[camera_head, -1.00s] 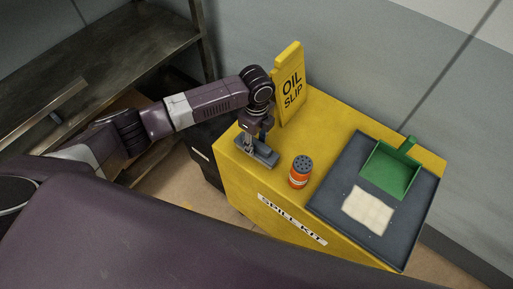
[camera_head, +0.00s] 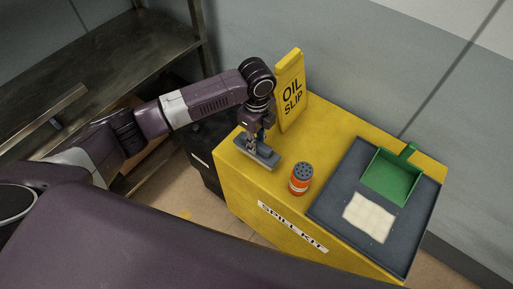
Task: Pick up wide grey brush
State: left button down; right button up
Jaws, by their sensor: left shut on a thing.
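The wide grey brush (camera_head: 262,156) is at the left end of the yellow spill kit top (camera_head: 318,137). My left gripper (camera_head: 257,142) points down over it and is shut on it. The gripper's fingers are small in the picture and partly hide the upper part of the brush. I cannot tell for sure whether the brush touches the top or hangs just above it. My right gripper is not in view.
An orange can with a dark lid (camera_head: 301,178) stands right of the brush. A yellow oil slip sign (camera_head: 290,91) stands behind. A dark tray (camera_head: 327,206) at right holds a green dustpan (camera_head: 392,177) and a pale pad (camera_head: 369,217). Metal shelves (camera_head: 107,62) are at left.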

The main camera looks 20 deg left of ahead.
pick_arm(q)
notch_tip(320, 180, up, 16)
jog(key=b, duration=0.1)
jog(key=shift+b, duration=0.4)
jog(key=shift+r, duration=0.1)
